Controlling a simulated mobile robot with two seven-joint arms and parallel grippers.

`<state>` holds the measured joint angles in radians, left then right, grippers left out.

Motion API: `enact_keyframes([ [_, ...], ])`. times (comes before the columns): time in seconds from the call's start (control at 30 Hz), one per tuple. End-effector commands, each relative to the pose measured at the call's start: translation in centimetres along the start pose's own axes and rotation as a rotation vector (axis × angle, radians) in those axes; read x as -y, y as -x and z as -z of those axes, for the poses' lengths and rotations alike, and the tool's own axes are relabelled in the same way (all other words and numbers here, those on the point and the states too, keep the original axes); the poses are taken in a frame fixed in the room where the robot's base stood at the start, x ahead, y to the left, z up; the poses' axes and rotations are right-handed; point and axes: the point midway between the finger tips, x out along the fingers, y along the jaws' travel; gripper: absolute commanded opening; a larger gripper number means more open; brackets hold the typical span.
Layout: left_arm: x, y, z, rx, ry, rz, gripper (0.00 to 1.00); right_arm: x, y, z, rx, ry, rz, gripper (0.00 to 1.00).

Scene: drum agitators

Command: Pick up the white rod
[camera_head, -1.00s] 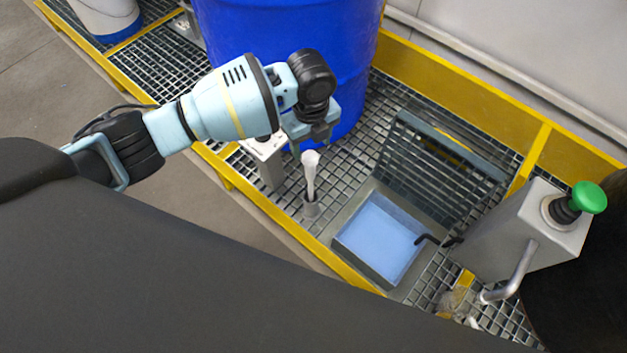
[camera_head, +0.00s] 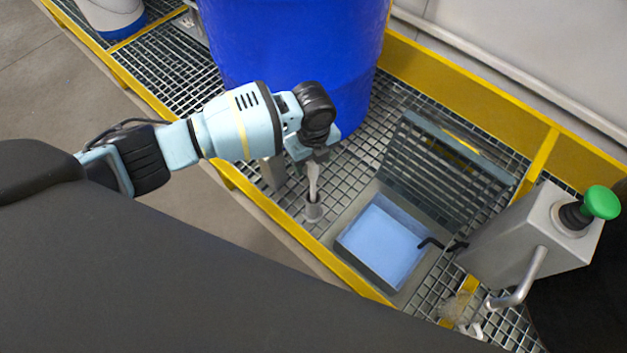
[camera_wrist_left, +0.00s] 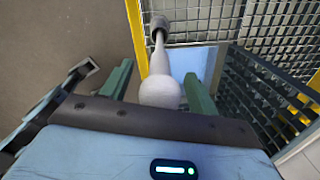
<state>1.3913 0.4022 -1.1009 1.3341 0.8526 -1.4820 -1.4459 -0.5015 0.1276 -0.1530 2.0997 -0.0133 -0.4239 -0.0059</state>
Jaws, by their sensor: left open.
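The white rod (camera_head: 313,181) stands upright, its lower end in a small grey cup-like holder (camera_head: 313,212) on the grating. In the left wrist view the rod (camera_wrist_left: 160,62) runs away from me, and its rounded near end is close to my palm. My left gripper (camera_head: 312,161) is over the top of the rod and hides its upper end in the head view. In the left wrist view the two green fingers of my left gripper (camera_wrist_left: 159,76) are open, one on each side of the rod, with gaps showing. My right gripper is not in view.
A blue drum (camera_head: 290,55) stands close behind my left gripper. Right of the rod is an open light-blue basin (camera_head: 382,242) with a raised grate lid (camera_head: 440,160). A grey box with a green knob (camera_head: 601,202) stands at the right. Yellow edging (camera_head: 255,205) borders the grating.

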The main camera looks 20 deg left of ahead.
Motion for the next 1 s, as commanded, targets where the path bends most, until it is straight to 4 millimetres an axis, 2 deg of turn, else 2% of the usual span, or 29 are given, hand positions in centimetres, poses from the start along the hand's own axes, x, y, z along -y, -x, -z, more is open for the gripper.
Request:
enact_keyframes([
  [0.23, 0.0, -0.2, 0.0, 0.000, 0.000, 0.001, 0.59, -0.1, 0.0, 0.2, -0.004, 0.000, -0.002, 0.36],
  [0.6, 0.0, -0.2, 0.0, 0.000, 0.000, 0.001, 0.12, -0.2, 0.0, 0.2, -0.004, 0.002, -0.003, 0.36],
  [0.87, 0.0, 0.1, 0.0, 0.000, 0.000, 0.002, 0.12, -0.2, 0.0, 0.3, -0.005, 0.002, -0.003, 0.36],
  [1.0, 0.1, 1.5, -0.1, 0.001, 0.001, 0.004, 0.12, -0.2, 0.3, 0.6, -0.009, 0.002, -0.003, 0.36],
])
